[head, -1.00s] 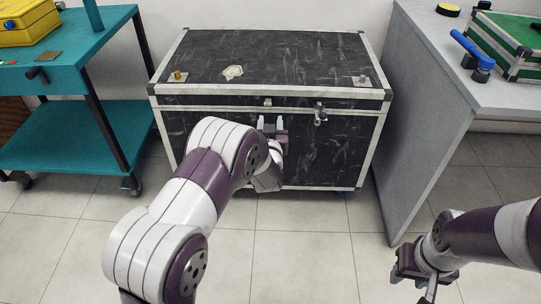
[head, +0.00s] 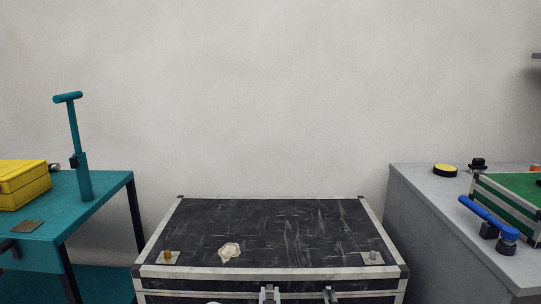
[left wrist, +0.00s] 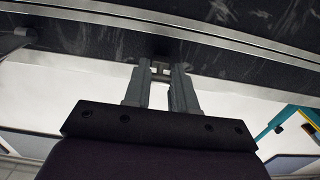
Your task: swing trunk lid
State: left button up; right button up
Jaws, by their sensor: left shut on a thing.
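The trunk (head: 370,299) stands low in the middle of the head view, its bottom cut off by the frame. Its scuffed black lid (head: 300,232) has silver edging and appears down and flat. My left gripper (head: 269,292) shows at the bottom edge, at the middle of the trunk's front. In the left wrist view my left gripper (left wrist: 158,78) is shut on a small front tab (left wrist: 160,68) below the trunk's silver-edged dark front. A latch (head: 331,294) sits right of it in the head view. My right gripper is out of view.
A teal cart (head: 105,190) with a yellow case (head: 22,184) and an upright T-handle (head: 74,140) stands left. A grey bench (head: 415,210) with a blue-handled device (head: 490,218) and a green-topped case (head: 515,200) stands right. The wall (head: 270,90) above the lid is bare.

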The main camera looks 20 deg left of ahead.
pick_arm(q)
jog(key=shift+r+p, duration=1)
jog(key=shift+r, duration=0.65)
notch_tip(320, 180, up, 13)
jog(key=p, duration=0.9)
send_over(270, 275)
jog(key=s, duration=0.2)
jog(key=shift+w+d+f, duration=0.15)
jog(key=shift+w+f, duration=0.05)
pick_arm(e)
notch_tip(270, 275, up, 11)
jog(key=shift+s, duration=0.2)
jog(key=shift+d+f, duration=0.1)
pick_arm(q)
jog(key=shift+w+r+p, duration=0.2)
jog(key=shift+r, duration=0.35)
jog(key=shift+w+r+p, duration=0.15)
jog(key=shift+r+p, duration=0.05)
jog(key=shift+r, duration=0.3)
jog(key=shift+w+r+p, duration=0.35)
jog(key=shift+r, duration=0.3)
grip_shut()
jog(key=w+a+r+p, duration=0.2)
jog(key=w+r+p, duration=0.3)
jog(key=r, duration=0.4)
jog(key=shift+w+r+p, duration=0.3)
jog(key=shift+r+p, duration=0.1)
jog(key=shift+p, duration=0.25)
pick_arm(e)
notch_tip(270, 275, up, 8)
